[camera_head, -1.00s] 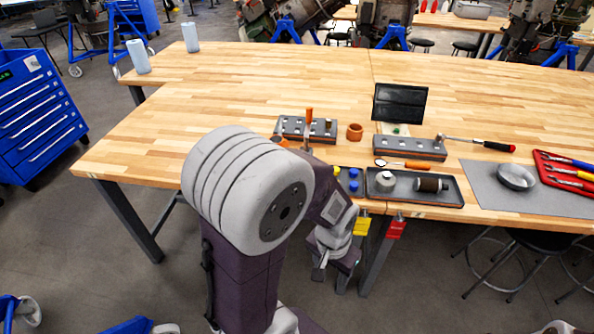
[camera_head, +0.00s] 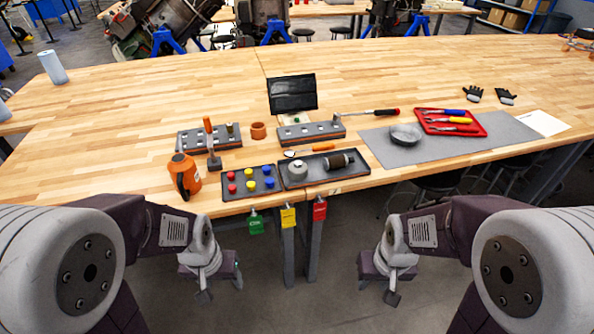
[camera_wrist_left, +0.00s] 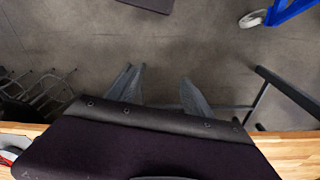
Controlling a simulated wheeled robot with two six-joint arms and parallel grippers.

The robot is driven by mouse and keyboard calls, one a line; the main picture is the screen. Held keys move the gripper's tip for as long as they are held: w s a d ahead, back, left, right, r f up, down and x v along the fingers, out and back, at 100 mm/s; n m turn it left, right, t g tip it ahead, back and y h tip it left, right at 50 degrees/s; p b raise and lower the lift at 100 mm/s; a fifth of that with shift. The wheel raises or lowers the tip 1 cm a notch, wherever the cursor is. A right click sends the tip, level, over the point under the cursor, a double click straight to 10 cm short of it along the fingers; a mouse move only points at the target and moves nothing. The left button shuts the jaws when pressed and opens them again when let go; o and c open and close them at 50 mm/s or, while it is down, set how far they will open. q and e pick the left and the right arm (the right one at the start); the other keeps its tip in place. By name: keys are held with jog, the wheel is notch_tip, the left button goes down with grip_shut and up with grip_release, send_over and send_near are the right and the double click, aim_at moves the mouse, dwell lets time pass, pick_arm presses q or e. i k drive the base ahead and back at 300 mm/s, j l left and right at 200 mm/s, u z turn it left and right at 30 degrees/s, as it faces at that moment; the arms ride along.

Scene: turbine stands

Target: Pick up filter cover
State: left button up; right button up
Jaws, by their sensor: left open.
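A dark tray (camera_head: 318,183) near the table's front edge holds a pale grey rounded cap (camera_head: 297,170) and a dark brown cylinder. A shallow round grey metal dish (camera_head: 405,135) lies on the grey mat. I cannot tell for certain which of these is the filter cover. My left gripper (camera_head: 205,284) hangs in front of the table, below its edge, left of the tray. In the left wrist view its fingers (camera_wrist_left: 160,92) are apart and empty over the floor. My right gripper (camera_head: 391,288) hangs below the edge, right of the tray; its jaws are too small to read.
An orange bottle (camera_head: 184,176) and a tray of coloured knobs (camera_head: 249,183) stand left. A red tool tray (camera_head: 450,122) is right.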

aim_at(298, 170)
jog(key=i+j+z, duration=0.5)
jog(key=z, duration=0.25)
jog(key=i+j+z, duration=0.15)
jog(key=j+z, duration=0.2)
jog(key=i+j+z, duration=0.1)
jog(key=j+z, duration=0.3)
jog(key=j, duration=0.15)
jog(key=j+z, duration=0.35)
jog(key=i+j, duration=0.05)
jog(key=j, duration=0.05)
